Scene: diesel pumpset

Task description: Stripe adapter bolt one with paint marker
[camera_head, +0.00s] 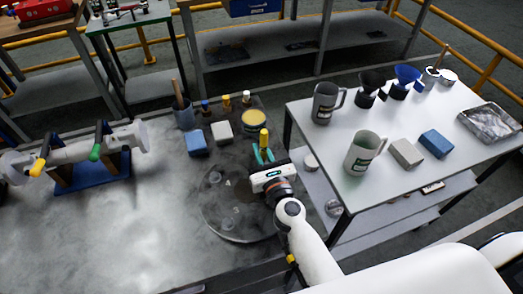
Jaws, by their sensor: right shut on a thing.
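My right gripper (263,157) reaches in from the lower right over a round dark plate (225,205) set in the bench top. Its green fingers are shut on a yellow marker (264,138), which is held upright. The plate carries small pale numerals and round marks; a 4 and what looks like a 3 show. Its upper right part is hidden behind my gripper and wrist. I cannot pick out adapter bolt one. Whether the marker's tip touches anything is hidden by the fingers. My left gripper is not in view.
Behind the plate are a blue block (197,145), a white block (222,132), a yellow-topped tin (254,122) and a brush cup (185,117). A valved pipe (75,169) lies left. The right-hand white table (300,120) holds mugs. The bench's lower left is clear.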

